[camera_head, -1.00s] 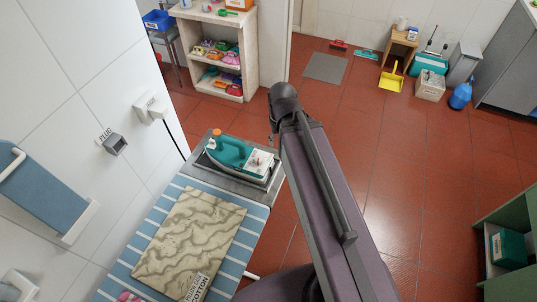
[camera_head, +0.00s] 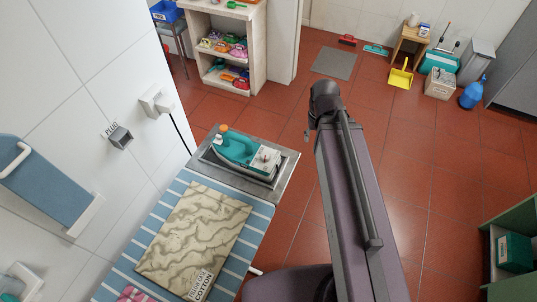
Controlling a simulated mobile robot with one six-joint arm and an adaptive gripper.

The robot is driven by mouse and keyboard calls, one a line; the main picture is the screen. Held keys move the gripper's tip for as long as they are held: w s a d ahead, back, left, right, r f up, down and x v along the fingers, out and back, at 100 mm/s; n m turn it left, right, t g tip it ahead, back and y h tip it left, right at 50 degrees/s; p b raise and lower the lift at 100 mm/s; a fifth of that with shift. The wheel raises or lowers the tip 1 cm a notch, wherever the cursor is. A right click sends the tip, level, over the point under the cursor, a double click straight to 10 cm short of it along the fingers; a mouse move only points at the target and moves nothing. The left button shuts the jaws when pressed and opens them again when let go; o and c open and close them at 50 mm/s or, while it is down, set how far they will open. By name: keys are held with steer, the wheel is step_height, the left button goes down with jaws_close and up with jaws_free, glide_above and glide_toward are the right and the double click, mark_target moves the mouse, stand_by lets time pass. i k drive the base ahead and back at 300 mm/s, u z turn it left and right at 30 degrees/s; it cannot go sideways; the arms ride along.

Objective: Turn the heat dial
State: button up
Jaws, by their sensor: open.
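A teal iron (camera_head: 238,150) rests on a grey metal plate (camera_head: 285,172) at the far end of the ironing board. It has an orange cap at its left end and a pale block with a small red mark at its right end. The heat dial is too small to make out for certain. My purple arm link rises to the right of the iron, apart from it, and ends in a dark joint. My gripper cannot be made out; it seems hidden behind that joint.
The striped ironing board (camera_head: 246,224) carries a marbled cloth (camera_head: 195,240) labelled cotton. A wall plug (camera_head: 157,103) with a black cord and a grey socket (camera_head: 121,138) are at left. A shelf (camera_head: 258,60) stands behind.

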mark_target(265, 157)
steer(key=z, duration=0.1)
steer(key=k, duration=1)
steer(key=u, duration=0.4)
steer(key=i, duration=0.5)
